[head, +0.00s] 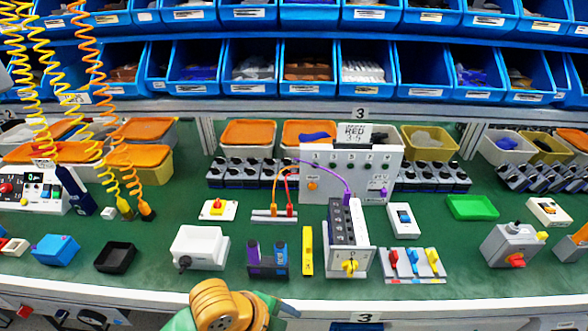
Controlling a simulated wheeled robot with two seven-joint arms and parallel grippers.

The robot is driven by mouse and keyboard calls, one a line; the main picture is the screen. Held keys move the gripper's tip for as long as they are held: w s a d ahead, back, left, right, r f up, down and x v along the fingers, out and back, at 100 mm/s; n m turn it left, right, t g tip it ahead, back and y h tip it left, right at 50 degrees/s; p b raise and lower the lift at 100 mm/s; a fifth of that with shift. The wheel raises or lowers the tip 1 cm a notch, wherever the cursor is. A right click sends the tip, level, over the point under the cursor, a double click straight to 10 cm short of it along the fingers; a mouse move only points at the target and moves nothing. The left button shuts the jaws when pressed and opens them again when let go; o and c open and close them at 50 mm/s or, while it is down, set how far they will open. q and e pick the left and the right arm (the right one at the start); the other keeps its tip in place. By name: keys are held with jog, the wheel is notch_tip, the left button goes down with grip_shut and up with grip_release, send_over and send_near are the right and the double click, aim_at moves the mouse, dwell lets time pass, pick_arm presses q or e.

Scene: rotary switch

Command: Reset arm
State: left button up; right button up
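A grey box with a red rotary knob (515,261) stands at the right of the bench in the head view. Another upright unit with a yellow rotary knob (350,267) stands near the middle front, with a dark row of terminals on its top. An orange and green link of my own arm shows at the bottom edge, just left of centre, in front of the bench edge. No gripper fingers show, so I cannot see whether either gripper is open or holds something. Neither knob is touched by anything of mine.
A white panel with cables (355,160) stands behind. Blue bins (250,70) line the back. Coiled cords hang at left.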

pick_arm(q)
jog(key=s+a+f+n+t+y, duration=0.15)
jog(key=s+a+f+n, duration=0.25)
jog(key=a+n, duration=0.55)
jog(key=s+a+f+n+y, duration=0.35)
jog(key=a+n, duration=0.25)
jog(key=n, duration=0.6)
notch_tip(320, 180, down, 16)
jog(key=s+g, duration=0.2)
jog(key=s, duration=0.1)
jog(key=s+a+f+m, duration=0.1)
jog(key=s+a+f, duration=0.1)
jog(key=s+f, duration=0.8)
jog(key=shift+s+g, duration=0.35)
jog(key=shift+s, duration=0.45)
